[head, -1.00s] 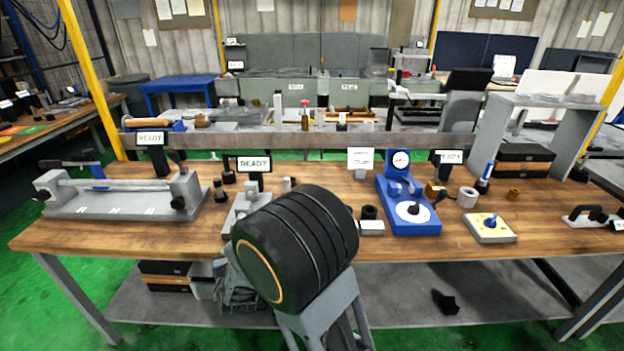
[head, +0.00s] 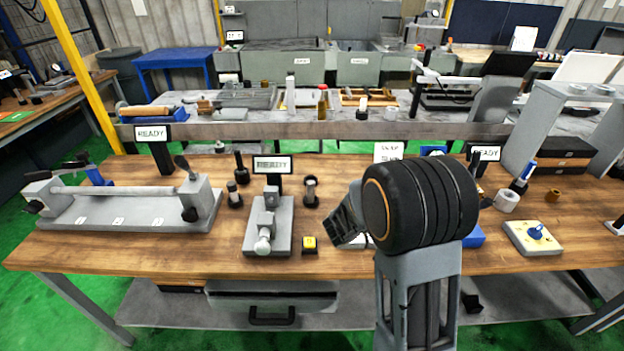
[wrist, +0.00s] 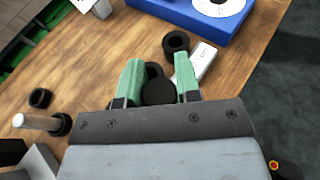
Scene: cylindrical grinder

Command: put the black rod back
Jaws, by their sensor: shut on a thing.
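My gripper (wrist: 158,90) shows in the wrist view with green fingers shut on a black round-ended piece, which I take to be the black rod (wrist: 158,93). I see it nearly end-on, so its length is hidden. A dark round piece (wrist: 153,70) shows just behind it; I cannot tell whether it is part of the rod or a holder. In the head view my arm covers most of this area, and the held piece is hidden.
A black ring (wrist: 176,42) and a white block (wrist: 197,62) lie close beyond the fingers. The blue gauge stand (wrist: 215,12) is past them. In the head view, a grey fixture (head: 283,240), a yellow button box (head: 309,244) and black pieces (head: 310,192) stand left of my arm.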

